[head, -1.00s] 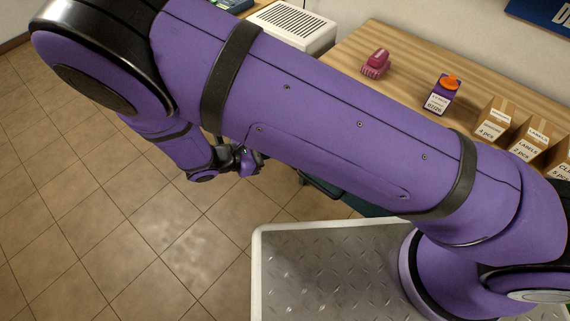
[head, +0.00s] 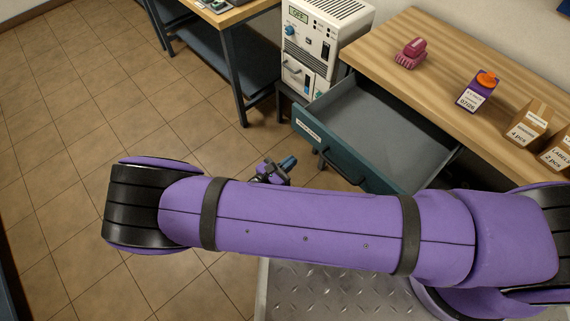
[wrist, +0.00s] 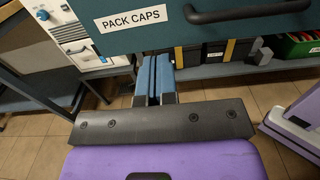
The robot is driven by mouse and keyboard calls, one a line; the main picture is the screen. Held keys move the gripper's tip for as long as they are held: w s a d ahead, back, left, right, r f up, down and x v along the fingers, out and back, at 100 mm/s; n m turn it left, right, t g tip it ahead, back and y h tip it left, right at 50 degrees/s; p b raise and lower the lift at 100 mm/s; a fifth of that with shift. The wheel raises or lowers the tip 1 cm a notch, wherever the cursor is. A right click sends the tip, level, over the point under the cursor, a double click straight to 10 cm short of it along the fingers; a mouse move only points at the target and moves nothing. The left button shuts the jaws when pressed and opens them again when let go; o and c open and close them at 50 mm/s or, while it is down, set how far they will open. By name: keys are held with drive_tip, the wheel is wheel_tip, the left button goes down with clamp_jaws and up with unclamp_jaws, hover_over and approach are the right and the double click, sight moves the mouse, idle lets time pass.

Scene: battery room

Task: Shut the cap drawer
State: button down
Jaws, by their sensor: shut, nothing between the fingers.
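The cap drawer (head: 312,142) is pulled out from under the wooden worktop. Its teal front has a white label, which reads PACK CAPS in the wrist view (wrist: 137,23), and a dark bar handle (head: 338,168). The drawer looks empty where its grey inside shows; its near right part is hidden by my arm. My gripper (head: 284,163) is in front of the drawer's front, to the left of the handle. In the wrist view its blue fingers (wrist: 155,80) are shut together, empty, just below the label's right end. I cannot tell whether they touch the front.
A white power unit (head: 318,45) stands left of the drawer, by another bench (head: 228,18). On the worktop (head: 440,60) are a pink object (head: 411,54), a purple carton (head: 475,92) and cardboard boxes (head: 526,123). Open tiled floor (head: 80,110) lies left.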

sight(318, 140)
drive_tip(key=x, duration=0.9)
drive_tip(key=shift+w+d, duration=0.2)
drive_tip(key=shift+w, duration=0.05)
